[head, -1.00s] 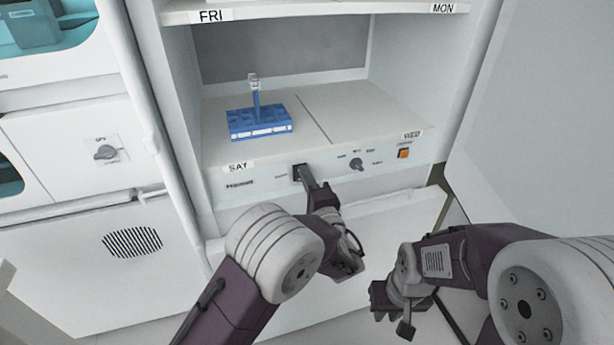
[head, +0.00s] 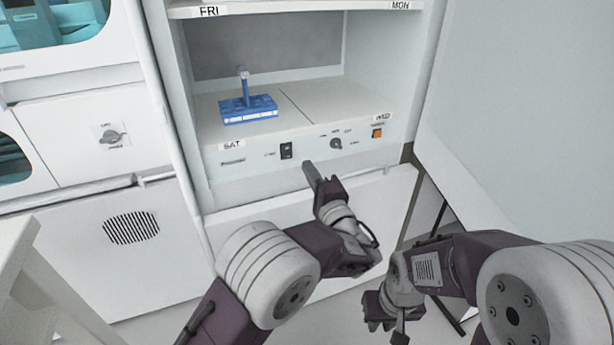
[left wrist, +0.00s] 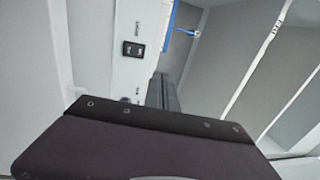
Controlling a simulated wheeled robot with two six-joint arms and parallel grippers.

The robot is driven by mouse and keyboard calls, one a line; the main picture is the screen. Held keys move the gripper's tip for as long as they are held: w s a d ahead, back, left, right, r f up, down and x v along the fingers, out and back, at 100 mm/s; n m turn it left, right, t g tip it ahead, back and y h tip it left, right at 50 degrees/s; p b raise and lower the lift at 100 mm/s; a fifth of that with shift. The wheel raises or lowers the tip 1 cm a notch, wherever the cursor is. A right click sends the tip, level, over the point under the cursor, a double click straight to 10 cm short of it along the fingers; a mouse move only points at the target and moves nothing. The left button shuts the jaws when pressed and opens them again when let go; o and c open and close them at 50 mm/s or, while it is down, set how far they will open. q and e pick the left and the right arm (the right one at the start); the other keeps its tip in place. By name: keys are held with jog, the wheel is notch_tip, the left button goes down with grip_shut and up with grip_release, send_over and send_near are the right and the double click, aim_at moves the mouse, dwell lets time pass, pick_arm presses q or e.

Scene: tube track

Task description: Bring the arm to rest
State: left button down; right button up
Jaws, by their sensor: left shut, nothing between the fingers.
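My left gripper (head: 312,175) is shut and empty in the head view, in front of the cabinet's control panel (head: 258,160), below and right of the black switch (head: 287,150). Its shut fingers also show in the left wrist view (left wrist: 162,92), with the black switch (left wrist: 133,49) to their upper left. My right gripper (head: 386,318) hangs low at the bottom centre right, away from the cabinet. Its fingers are too unclear to tell whether they are open.
A blue rack (head: 248,110) with one upright tube (head: 244,82) stands on the lower shelf marked SAT. The panel also carries a dark knob (head: 336,143) and an orange switch (head: 377,133). A white wall (head: 500,110) stands at right.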

pick_arm(q)
jog(key=shift+w+f, duration=0.1)
jog(key=s+a+f+n+g+y, duration=0.1)
jog(key=s+a+f+n+g, duration=0.1)
jog(key=s+a+f+g, duration=0.4)
jog(key=s+a+f+n+g, duration=0.1)
jog(key=a+f+g, duration=0.25)
jog(key=a, duration=0.55)
jog(key=s+a+f+n+g+y, duration=0.1)
jog(key=s+a+f+n+g, duration=0.15)
jog(key=s+a+f, duration=0.35)
jog(key=s+f+n+g+h, duration=0.3)
jog(key=s+n+h, duration=0.1)
jog(key=s, duration=0.3)
jog(key=s+f+n+g+h, duration=0.3)
jog(key=s+f+n+h, duration=0.1)
jog(key=s, duration=0.3)
notch_tip(320, 180, up, 28)
jog(key=h+p, duration=0.1)
jog(key=p, duration=2.6)
jog(key=shift+s+n+t+p, duration=0.25)
jog(key=shift+n+t+p, duration=0.05)
jog(key=shift+n+t, duration=0.1)
